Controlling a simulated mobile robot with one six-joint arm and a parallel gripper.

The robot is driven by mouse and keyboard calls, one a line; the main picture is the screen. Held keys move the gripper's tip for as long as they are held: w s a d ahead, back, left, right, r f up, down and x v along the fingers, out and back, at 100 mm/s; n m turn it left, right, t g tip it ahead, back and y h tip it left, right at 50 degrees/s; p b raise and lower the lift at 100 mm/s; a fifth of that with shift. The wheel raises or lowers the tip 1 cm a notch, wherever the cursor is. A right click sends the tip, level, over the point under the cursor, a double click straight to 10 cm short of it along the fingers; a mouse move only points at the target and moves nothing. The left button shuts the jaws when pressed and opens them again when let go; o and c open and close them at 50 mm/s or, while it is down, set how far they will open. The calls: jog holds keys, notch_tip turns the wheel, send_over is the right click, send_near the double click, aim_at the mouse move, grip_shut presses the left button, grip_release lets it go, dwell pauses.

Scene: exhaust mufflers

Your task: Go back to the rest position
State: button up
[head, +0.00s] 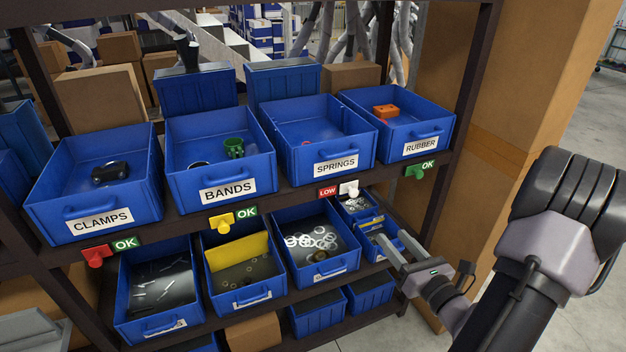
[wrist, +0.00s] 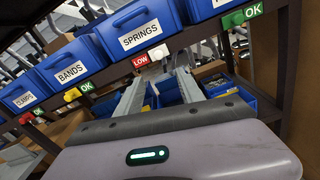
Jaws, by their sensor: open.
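My gripper (head: 391,237) is open and empty, in front of the lower shelf at the right, below the SPRINGS and RUBBER bins. In the wrist view its two pale fingers (wrist: 162,75) point toward the shelf edge, apart, with nothing between them. The red LOW sign (head: 327,192) and its white knob (head: 349,189) sit on the shelf edge under the SPRINGS bin (head: 318,128); the fingertips are near and below them. The LOW sign also shows in the wrist view (wrist: 146,58). Contact with the knob cannot be seen.
Blue CLAMPS (head: 60,215), BANDS (head: 180,180) and RUBBER (head: 440,120) bins line the upper shelf. Their signs read OK, with red, yellow and green knobs. Several blue bins fill the lower shelf. A dark rack post (head: 432,215) stands close behind my gripper.

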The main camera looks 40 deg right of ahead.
jog(key=w+a+r+n+g+y, duration=0.3)
jog(key=a+n+y, duration=0.4)
jog(key=a, duration=0.5)
jog(key=w+a+r+n+g+y, duration=0.2)
jog(key=w+a+r+n+y, duration=0.2)
jog(key=a+n+y, duration=0.6)
jog(key=s+a+n+g+h, duration=0.2)
jog(key=s+a+n+g, duration=0.25)
jog(key=a, duration=0.35)
jog(key=s+a+n+g+h, duration=0.3)
jog(key=s+a+n+g, duration=0.15)
jog(key=a, duration=0.25)
jog(key=s+r+n+h, duration=0.1)
jog(key=n+h, duration=0.1)
jog(key=n, duration=0.1)
jog(key=s+r+n+t+h, duration=0.1)
jog(key=n, duration=0.3)
jog(key=r+n+t+h, duration=0.1)
jog(key=r+n+h, duration=0.1)
jog(key=n, duration=0.1)
jog(key=shift+s+r+n+h, duration=0.1)
jog(key=shift+s+n+h, duration=0.2)
jog(key=shift+s, duration=0.1)
